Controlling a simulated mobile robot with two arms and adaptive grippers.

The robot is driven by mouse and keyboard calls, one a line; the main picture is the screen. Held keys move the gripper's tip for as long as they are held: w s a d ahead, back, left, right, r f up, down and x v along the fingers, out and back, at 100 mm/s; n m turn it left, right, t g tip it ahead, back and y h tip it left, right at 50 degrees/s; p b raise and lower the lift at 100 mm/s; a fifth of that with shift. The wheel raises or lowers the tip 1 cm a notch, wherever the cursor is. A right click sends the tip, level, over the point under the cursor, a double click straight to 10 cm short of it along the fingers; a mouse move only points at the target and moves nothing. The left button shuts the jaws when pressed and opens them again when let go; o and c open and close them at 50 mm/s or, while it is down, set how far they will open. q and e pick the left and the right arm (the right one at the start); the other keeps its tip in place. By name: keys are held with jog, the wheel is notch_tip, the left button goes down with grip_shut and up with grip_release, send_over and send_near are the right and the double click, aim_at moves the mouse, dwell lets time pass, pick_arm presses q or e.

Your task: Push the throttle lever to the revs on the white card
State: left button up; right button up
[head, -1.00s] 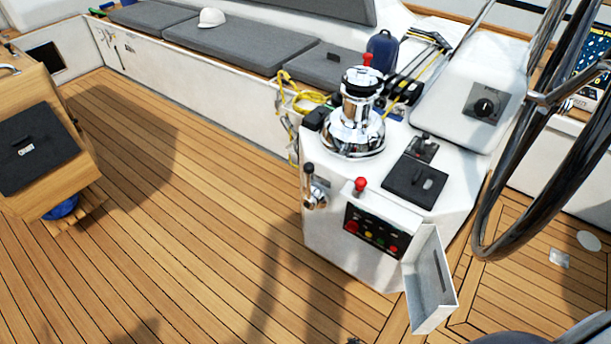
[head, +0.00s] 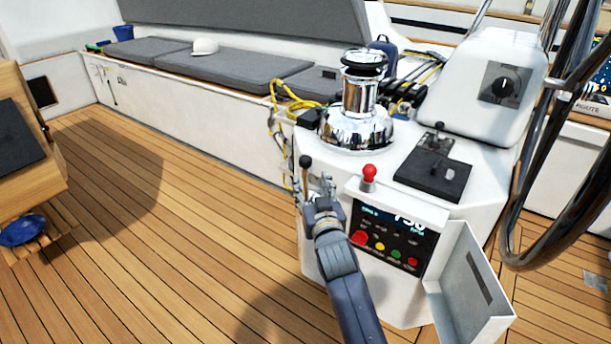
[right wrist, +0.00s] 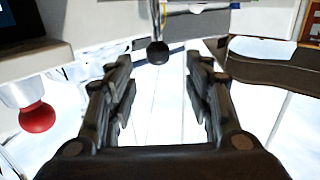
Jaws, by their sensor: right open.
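The throttle lever (head: 306,162), a thin stalk with a black ball knob, stands at the left side of the white console. My right gripper (head: 318,187) is open just below and right of the knob. In the right wrist view the black knob (right wrist: 158,53) shows beyond the gap between the open fingertips (right wrist: 160,78), apart from both fingers. A dark display panel (head: 395,235) on the console front shows large digits, partly hidden by the console lip, that look like 750. I cannot make out the white card. My left gripper is out of view.
A red-knobbed lever (head: 369,174) stands close right of my right gripper. An open white flap (head: 467,280) juts from the console's front right. A chrome winch (head: 358,110) stands behind, and the steering wheel (head: 540,190) is at right.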

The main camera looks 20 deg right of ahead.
aim_at(307, 162)
jog(key=w, duration=0.3)
jog(key=w+d+b, duration=0.1)
jog(key=w, duration=0.2)
jog(key=w+r+b, duration=0.1)
jog(key=w, duration=0.2)
jog(key=shift+d, duration=0.2)
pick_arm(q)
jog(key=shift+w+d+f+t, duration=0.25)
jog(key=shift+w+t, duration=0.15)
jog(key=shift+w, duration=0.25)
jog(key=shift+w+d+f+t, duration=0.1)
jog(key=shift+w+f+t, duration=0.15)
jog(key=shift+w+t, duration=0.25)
pick_arm(e)
jog(key=shift+w+d, duration=0.1)
jog(key=shift+w, duration=0.8)
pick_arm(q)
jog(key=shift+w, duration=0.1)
pick_arm(e)
jog(key=shift+c, duration=0.4)
grip_shut()
